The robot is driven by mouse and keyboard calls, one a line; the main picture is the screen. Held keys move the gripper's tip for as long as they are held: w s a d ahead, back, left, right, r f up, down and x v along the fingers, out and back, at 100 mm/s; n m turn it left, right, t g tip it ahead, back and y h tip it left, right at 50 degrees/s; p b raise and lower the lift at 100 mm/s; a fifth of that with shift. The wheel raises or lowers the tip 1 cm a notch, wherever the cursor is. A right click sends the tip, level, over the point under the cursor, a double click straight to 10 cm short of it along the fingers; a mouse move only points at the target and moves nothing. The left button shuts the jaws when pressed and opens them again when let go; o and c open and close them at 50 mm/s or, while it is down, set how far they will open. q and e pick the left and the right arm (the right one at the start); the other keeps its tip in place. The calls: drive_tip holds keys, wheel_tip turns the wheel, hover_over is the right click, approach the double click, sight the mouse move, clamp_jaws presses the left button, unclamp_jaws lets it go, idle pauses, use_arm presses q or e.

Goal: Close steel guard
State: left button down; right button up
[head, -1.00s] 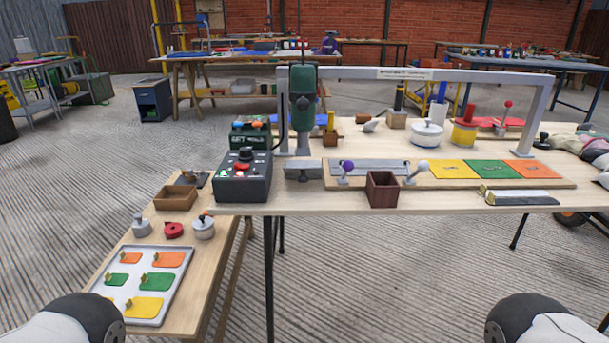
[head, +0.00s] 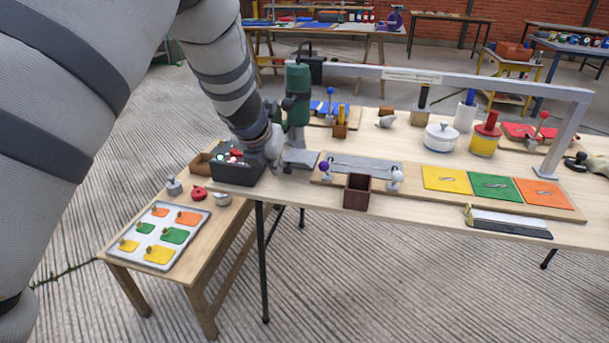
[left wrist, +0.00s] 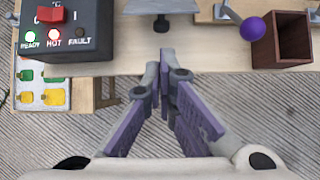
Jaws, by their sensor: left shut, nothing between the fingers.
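A grey steel plate (head: 299,158) with a short stem stands beside the dark control box (head: 238,172); part of it shows at the top of the left wrist view (left wrist: 160,6). A second flat steel panel (head: 362,163) lies on a wooden board, between a purple-knobbed lever (head: 326,169) and a white-knobbed lever (head: 396,177). I cannot tell for sure which one is the guard. My left gripper (left wrist: 164,75) is shut and empty, in front of the table edge by the box and the first plate. In the head view my arm and wrist partly hide the box. My right gripper is out of view.
A green press-like tool (head: 298,90) rises behind the first plate. A brown open box (head: 357,192) stands at the table's front edge. A grey frame (head: 566,135) spans the table. A lower side table holds a white tray (head: 150,262).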

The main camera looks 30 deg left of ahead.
use_arm(q)
drive_tip(key=x, duration=0.3)
drive_tip(key=b+x, duration=0.1)
drive_tip(key=x, duration=0.2)
drive_tip(key=s+b+x, duration=0.1)
drive_tip(key=x, duration=0.2)
drive_tip(key=shift+w+a+f, duration=0.2)
drive_tip(key=shift+a+f, duration=0.05)
drive_tip(key=shift+f, duration=0.3)
drive_tip(key=shift+w+f, duration=0.15)
drive_tip(key=shift+w, duration=0.1)
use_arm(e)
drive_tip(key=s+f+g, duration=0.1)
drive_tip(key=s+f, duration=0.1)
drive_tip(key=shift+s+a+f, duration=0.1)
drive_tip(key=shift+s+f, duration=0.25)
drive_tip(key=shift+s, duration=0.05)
